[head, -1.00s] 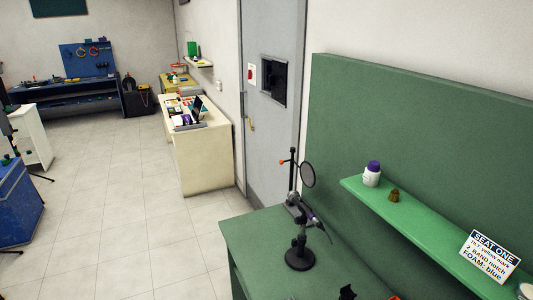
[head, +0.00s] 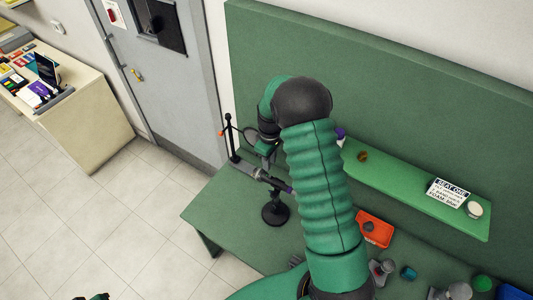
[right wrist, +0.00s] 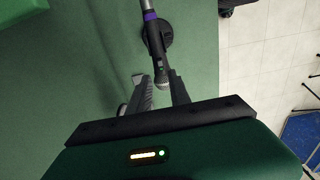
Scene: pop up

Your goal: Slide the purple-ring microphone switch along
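The purple-ring microphone (head: 270,180) is held on a black round-based stand (head: 275,214) at the left end of the green table. My right gripper (right wrist: 157,82) is open. A dark piece at the bottom left edge may be my left gripper (head: 92,297).
A black stand with a round filter (head: 232,140) rises behind the microphone. A green shelf (head: 400,185) holds a brown piece, a sign (head: 449,193) and a white jar. An orange tray (head: 375,229) and several small items lie on the table's right. The table's front left is clear.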

